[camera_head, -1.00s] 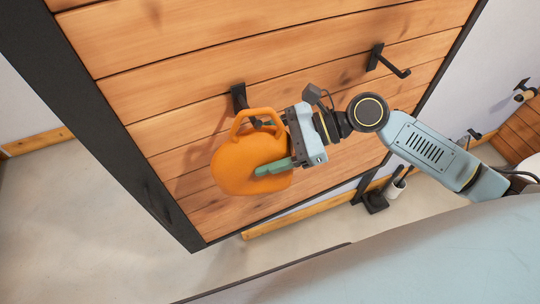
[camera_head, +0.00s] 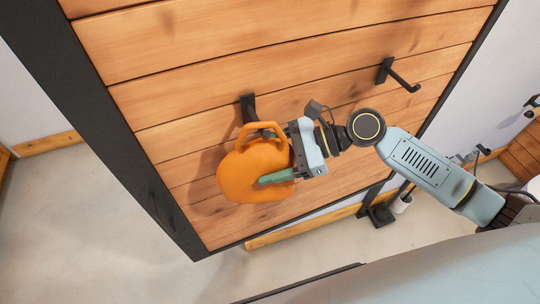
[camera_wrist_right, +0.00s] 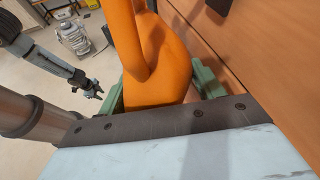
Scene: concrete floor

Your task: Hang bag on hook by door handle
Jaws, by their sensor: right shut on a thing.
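The orange bag (camera_head: 250,172) hangs from my right gripper (camera_head: 281,158) in front of the wooden door panel, its loop handle (camera_head: 258,126) upward. The green fingers are shut on the bag, which also fills the middle of the right wrist view (camera_wrist_right: 160,60). A black hook (camera_head: 248,106) is on the panel directly behind and above the handle. The handle overlaps the hook's lower part; I cannot tell whether it is around the prong or only in front of it. A second black hook-like fitting or handle (camera_head: 398,76) sticks out farther right. My left gripper is not in the head view.
The wooden panel (camera_head: 170,60) has a dark frame (camera_head: 100,120) along its left side. A black stand with a white roll or container (camera_head: 401,203) is on the floor at right. Concrete floor (camera_head: 90,230) lies open at lower left.

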